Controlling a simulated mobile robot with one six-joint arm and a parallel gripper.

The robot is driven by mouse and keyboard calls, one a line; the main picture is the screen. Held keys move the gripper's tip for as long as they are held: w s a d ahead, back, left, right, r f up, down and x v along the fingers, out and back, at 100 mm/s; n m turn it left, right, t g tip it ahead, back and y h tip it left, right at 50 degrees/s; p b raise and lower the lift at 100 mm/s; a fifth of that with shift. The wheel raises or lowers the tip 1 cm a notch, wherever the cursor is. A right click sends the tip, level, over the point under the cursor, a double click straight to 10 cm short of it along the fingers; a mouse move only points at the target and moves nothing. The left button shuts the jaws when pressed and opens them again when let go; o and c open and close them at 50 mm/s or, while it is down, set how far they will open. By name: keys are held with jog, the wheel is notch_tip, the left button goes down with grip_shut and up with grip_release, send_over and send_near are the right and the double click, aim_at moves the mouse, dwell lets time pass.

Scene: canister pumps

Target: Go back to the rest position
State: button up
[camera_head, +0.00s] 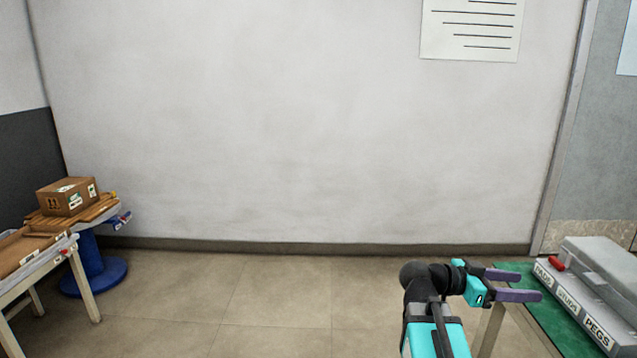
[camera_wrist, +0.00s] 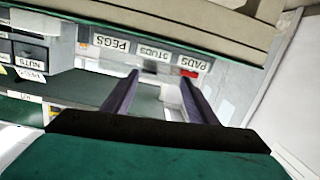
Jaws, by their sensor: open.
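My gripper (camera_head: 528,285) is at the lower right of the head view, its two purple fingers apart and pointing right. Nothing shows between the fingers. It is over the left part of a green-topped table (camera_head: 545,322), left of a grey case with labels PADS, STUDS and PEGS (camera_head: 585,318). In the wrist view the gripper (camera_wrist: 160,77) also shows its fingers spread, with the labelled front (camera_wrist: 150,50) upside down beyond the tips. I cannot tell the exact gap to it.
A small red thing (camera_head: 556,263) lies by the PADS label. At the left, a cardboard box (camera_head: 67,196) stands on a blue-footed stand (camera_head: 95,272) beside a white-legged table (camera_head: 85,287). Drawers marked NUTS (camera_wrist: 28,53) show in the wrist view. The mid floor (camera_head: 270,300) is clear.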

jog(key=s+a+f+n+y+p, duration=0.2)
jog(key=a+f+n+p, duration=0.15)
jog(key=f, duration=0.65)
jog(key=s+a+f+n+y+p, duration=0.2)
jog(key=s+a+f+p, duration=0.15)
jog(key=f, duration=0.55)
jog(key=s+a+f+n+y+p, duration=0.15)
jog(key=a+f+p, duration=0.3)
jog(key=f, duration=0.55)
jog(key=s+a+f+n+g+y+p, duration=0.45)
jog(key=s+a+f+n+y, duration=0.2)
jog(key=s+a+f, duration=0.9)
jog(key=s+a+f+n+y, duration=0.1)
jog(key=s+a+n+y, duration=0.1)
jog(key=a+n+y, duration=0.2)
jog(key=a+t, duration=0.1)
jog(key=a, duration=0.1)
jog(key=shift+s+a+f, duration=0.2)
jog(key=shift+s+a, duration=0.1)
